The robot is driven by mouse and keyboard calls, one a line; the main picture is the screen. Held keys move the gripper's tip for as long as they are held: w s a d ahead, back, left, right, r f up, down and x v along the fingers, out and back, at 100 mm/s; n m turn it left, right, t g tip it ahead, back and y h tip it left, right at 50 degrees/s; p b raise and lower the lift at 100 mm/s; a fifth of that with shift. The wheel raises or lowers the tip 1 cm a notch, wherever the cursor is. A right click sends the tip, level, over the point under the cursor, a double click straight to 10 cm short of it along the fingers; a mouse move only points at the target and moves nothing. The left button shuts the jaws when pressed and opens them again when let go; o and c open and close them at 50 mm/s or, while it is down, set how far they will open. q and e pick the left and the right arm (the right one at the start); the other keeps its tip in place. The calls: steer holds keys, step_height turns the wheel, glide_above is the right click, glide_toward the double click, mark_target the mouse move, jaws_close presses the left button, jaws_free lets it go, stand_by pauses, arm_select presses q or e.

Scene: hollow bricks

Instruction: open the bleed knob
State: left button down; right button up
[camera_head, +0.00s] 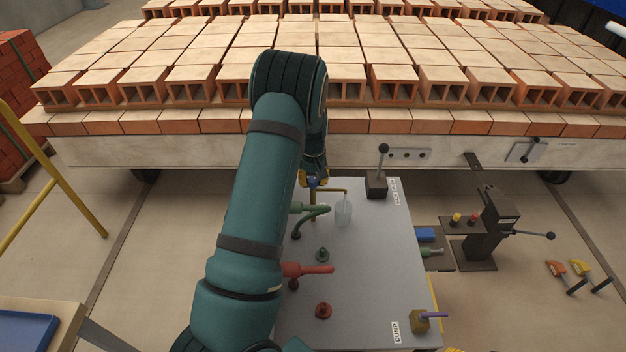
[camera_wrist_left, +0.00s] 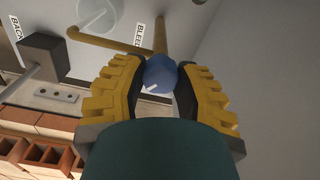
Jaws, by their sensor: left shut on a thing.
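The blue bleed knob (camera_wrist_left: 160,74) sits on a brass pipe (camera_wrist_left: 159,36) beside a label that begins "BLEE" in the left wrist view. My left gripper (camera_wrist_left: 158,80) has its yellow ribbed fingers on both sides of the knob and is shut on it. In the head view my left gripper (camera_head: 314,180) is at the far left of the grey panel (camera_head: 370,270), where a little blue of the knob shows at the fingers. The brass spout reaches right over a clear cup (camera_head: 343,212). My right gripper is not in view.
A black lever (camera_head: 377,180) stands right of the cup. Green (camera_head: 312,222) and red (camera_head: 305,269) handled fittings lie nearer on the panel. A brick-laden cart (camera_head: 330,150) stands behind. A dark hand-lever stand (camera_head: 490,225) is to the right.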

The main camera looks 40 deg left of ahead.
mark_target(313, 180)
arm_select(q)
steer(key=shift+n, duration=0.9)
steer(key=c, duration=0.6)
jaws_free()
step_height(313, 180, up, 12)
stand_by(0.4)
